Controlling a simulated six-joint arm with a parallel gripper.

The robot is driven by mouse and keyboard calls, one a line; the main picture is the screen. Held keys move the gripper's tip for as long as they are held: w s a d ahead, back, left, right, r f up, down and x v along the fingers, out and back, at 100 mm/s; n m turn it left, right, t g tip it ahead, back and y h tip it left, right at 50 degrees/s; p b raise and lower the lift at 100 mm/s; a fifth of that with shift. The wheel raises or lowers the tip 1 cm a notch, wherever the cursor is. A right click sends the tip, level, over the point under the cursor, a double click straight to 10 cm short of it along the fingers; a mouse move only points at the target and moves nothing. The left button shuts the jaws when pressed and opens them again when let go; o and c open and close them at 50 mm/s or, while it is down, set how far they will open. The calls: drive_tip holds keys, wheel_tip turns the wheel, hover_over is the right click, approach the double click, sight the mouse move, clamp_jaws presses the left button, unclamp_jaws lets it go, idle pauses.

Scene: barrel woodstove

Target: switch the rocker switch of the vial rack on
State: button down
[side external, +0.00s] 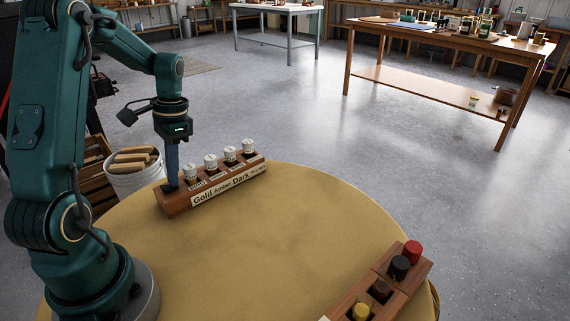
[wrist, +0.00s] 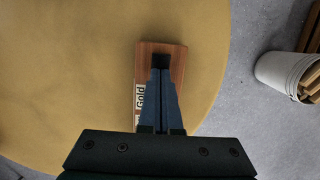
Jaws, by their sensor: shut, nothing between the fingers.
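The vial rack (side external: 177,206) is a long brown wooden block near the far left edge of the round table. Its front label reads Gold, Amber, Dark and a smaller word. Several white-capped vials stand in it. In the wrist view, the end of the rack (wrist: 177,61) shows with part of the Gold label. The black rocker switch (wrist: 161,60) is on top of this end, partly hidden by my fingers. My gripper (side external: 172,183) points down, fingers together and empty, with the tips at the switch; its fingers also fill the wrist view's middle (wrist: 161,72). I cannot tell contact or the switch's position.
A second wooden rack (side external: 411,286) with red, black, brown and yellow pieces stands at the table's near right. The yellow tabletop (side external: 270,230) between is clear. A white bucket of wood (side external: 133,182) stands beside the table, behind the rack's left end.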

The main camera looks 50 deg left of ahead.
drive_tip(key=shift+w+f+g, duration=0.1)
drive_tip(key=shift+f+g, duration=0.15)
drive_tip(key=shift+g, duration=0.05)
drive_tip(key=shift+f, duration=0.1)
drive_tip(key=shift+s, duration=0.2)
drive_tip(key=shift+s+r, duration=0.3)
drive_tip(key=shift+s, duration=0.5)
drive_tip(key=v, duration=1.4)
drive_tip(key=shift+r, duration=0.2)
